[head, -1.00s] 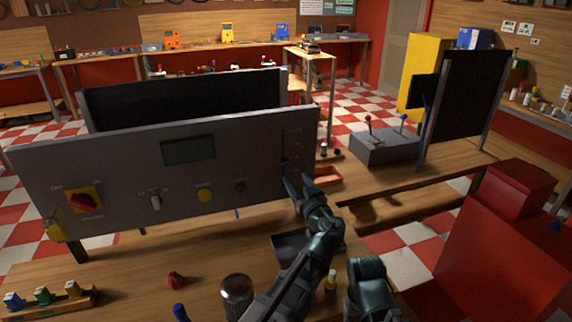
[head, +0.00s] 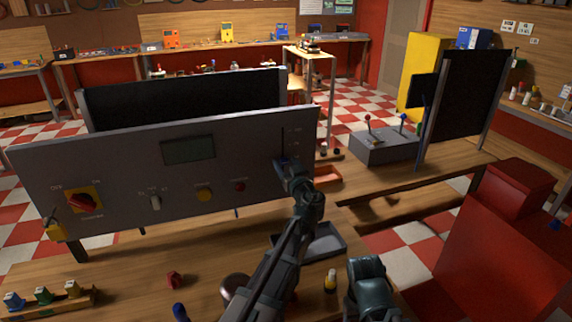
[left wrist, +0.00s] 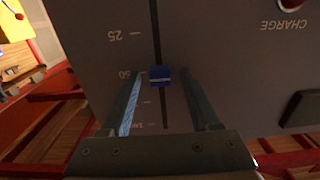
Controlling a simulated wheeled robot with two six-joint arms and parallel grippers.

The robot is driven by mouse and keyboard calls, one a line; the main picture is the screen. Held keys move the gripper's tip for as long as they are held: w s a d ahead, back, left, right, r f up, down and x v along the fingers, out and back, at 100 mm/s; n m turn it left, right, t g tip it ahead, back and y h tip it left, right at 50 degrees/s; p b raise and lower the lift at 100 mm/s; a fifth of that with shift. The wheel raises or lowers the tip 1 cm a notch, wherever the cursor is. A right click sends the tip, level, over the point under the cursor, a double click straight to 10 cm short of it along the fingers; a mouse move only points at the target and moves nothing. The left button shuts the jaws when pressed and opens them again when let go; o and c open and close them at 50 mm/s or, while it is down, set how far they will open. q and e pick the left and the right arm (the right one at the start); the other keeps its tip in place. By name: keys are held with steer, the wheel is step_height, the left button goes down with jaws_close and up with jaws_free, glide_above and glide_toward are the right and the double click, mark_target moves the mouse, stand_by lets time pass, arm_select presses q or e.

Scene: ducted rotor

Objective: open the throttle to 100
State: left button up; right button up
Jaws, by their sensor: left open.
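The throttle is a slider with a small blue knob (left wrist: 160,75) in a dark vertical slot on the grey control panel (head: 120,165). In the left wrist view the panel lettering is upside down; the knob stands level with the 50 mark, with 25 above it in that picture. My left gripper (left wrist: 163,82) is open, its two fingers on either side of the knob, with small gaps visible. In the head view my left gripper (head: 285,168) is at the right end of the panel, over the slot's lower part. My right gripper's fingers are not seen.
A dark tray (head: 325,240) lies on the bench below. A grey box with levers (head: 383,148) stands to the right.

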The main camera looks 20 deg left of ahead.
arm_select(q)
jaws_close()
stand_by(1.3)
